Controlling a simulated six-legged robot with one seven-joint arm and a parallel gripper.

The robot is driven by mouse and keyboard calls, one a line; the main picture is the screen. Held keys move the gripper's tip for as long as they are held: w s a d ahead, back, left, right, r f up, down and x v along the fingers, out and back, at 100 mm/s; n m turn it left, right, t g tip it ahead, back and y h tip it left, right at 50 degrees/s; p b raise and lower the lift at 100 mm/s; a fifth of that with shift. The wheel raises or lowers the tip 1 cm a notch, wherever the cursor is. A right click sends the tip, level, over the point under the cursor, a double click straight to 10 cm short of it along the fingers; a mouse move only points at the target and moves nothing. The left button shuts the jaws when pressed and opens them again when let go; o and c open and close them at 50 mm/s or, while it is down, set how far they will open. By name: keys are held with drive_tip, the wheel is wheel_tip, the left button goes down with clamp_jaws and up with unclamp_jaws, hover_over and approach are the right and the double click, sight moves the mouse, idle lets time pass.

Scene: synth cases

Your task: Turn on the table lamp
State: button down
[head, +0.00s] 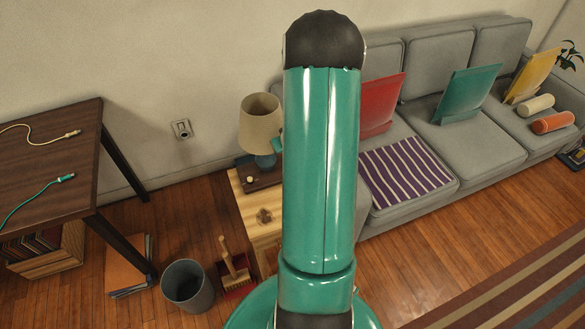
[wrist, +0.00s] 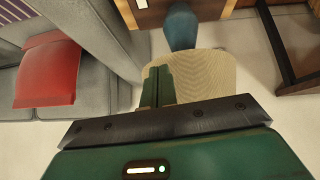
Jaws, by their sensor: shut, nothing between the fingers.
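The table lamp has a beige shade (head: 260,122) and a blue base (head: 265,160). It stands upright on a small wooden side table (head: 243,205), and its shade shows no glow. In the wrist view the lamp looks upside down, with the blue base (wrist: 181,27) above the shade (wrist: 212,75). My gripper (wrist: 157,72) is shut and empty, its green fingers overlapping the shade in that view. I cannot tell whether they touch it. In the head view my arm hides most of the gripper. No lamp switch is clearly visible.
A dark brown tray (head: 262,181) with a small pale round thing lies by the lamp base. A grey sofa (head: 435,150) stands right. A dark desk (head: 60,150) is left, with a grey bin (head: 187,287) and dustpan with brush (head: 236,272) on the floor.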

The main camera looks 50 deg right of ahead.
drive_tip(key=s+d+f, duration=0.3)
drive_tip(key=f, duration=0.4)
drive_tip(key=shift+s+m+t, duration=0.15)
drive_tip(key=shift+m+t, duration=0.15)
drive_tip(key=shift+m, duration=0.1)
drive_tip(key=shift+f, duration=0.15)
drive_tip(key=x, duration=1)
drive_tip(key=shift+a, duration=0.15)
wheel_tip(320, 180, down, 3)
drive_tip(key=shift+s+a+r, duration=0.1)
drive_tip(key=shift+s+r, duration=0.05)
drive_tip(key=shift+r, duration=0.05)
drive_tip(key=shift+f, duration=0.65)
